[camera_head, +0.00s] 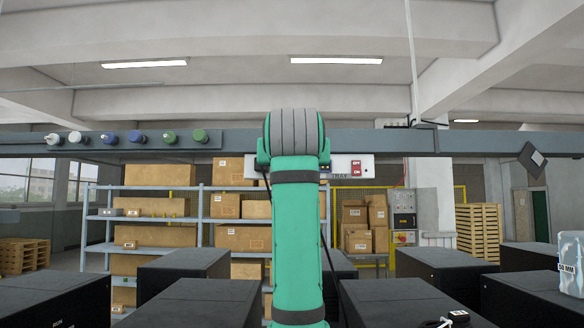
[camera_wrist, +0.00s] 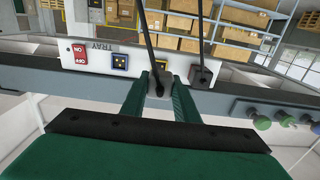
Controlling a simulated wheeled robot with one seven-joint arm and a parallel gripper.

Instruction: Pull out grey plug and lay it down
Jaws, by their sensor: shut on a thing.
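In the wrist view my gripper (camera_wrist: 160,80) has its two green fingers closed around a grey plug (camera_wrist: 159,88), with a dark cable running up from it. The plug is in front of a white socket strip (camera_wrist: 100,57) on the grey rail; I cannot tell whether it is still seated in a socket. A second, darker plug (camera_wrist: 202,76) with its own cable sits on the strip just right of my fingers. An empty blue socket (camera_wrist: 120,62) is to the left. In the head view my arm hides the gripper and plug; the strip's end (camera_head: 340,168) shows.
A red switch (camera_wrist: 79,54) is on the strip. Coloured knobs (camera_head: 135,137) line the rail (camera_head: 240,138) at left. Shelves with boxes (camera_head: 160,204) stand behind.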

